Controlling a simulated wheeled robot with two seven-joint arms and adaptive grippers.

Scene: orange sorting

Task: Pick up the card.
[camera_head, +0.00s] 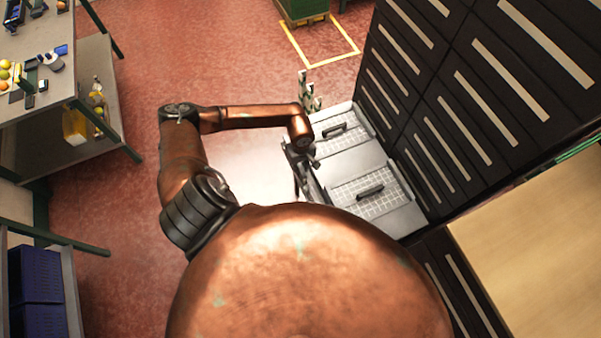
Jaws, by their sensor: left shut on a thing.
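I cannot make out a card in this view. My left arm comes in from the left and bends across to the pulled-out drawer (352,162). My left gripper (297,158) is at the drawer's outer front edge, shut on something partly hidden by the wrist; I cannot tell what. Inside the drawer are two white gridded areas, with one dark bar-like object (334,130) on the far one and another dark object (370,191) on the near one. My right gripper is not in view.
A tall dark drawer cabinet (455,90) stands at the right, beside a light wooden top (545,240). A table (60,92) with fruit and small items is at the upper left. Blue bins (36,275) sit lower left. Red floor (235,60) lies open between.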

